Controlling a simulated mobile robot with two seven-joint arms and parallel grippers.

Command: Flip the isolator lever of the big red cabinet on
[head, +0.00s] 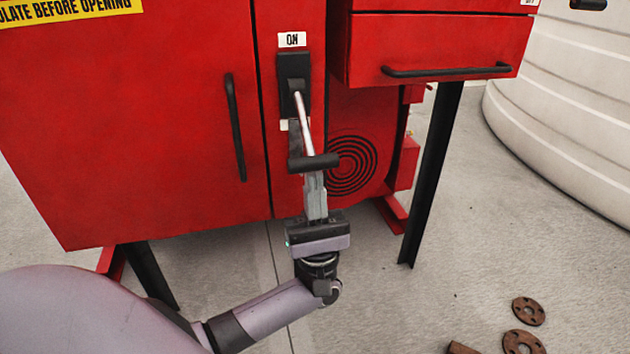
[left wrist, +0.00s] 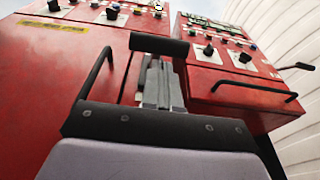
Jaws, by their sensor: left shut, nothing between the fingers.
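The big red cabinet (head: 150,120) fills the left of the head view. Its isolator lever has a black mount (head: 293,70) under an "ON" label (head: 292,40), a bright metal rod, and a black crossbar handle (head: 314,162). The rod slants downward and out from the cabinet. My left gripper (head: 296,138) is shut and empty, pointing up along the front, its fingers passing behind the crossbar. Whether they touch the lever I cannot tell. In the left wrist view the crossbar (left wrist: 159,44) lies across the upper finger area. A lower label is mostly hidden. My right gripper is out of view.
A smaller red cabinet (head: 440,40) with a black handle and dark legs stands to the right. A black door handle (head: 235,127) is left of the lever. A white tank (head: 570,100) stands at far right. Rusty flanges (head: 528,311) lie on the otherwise open floor.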

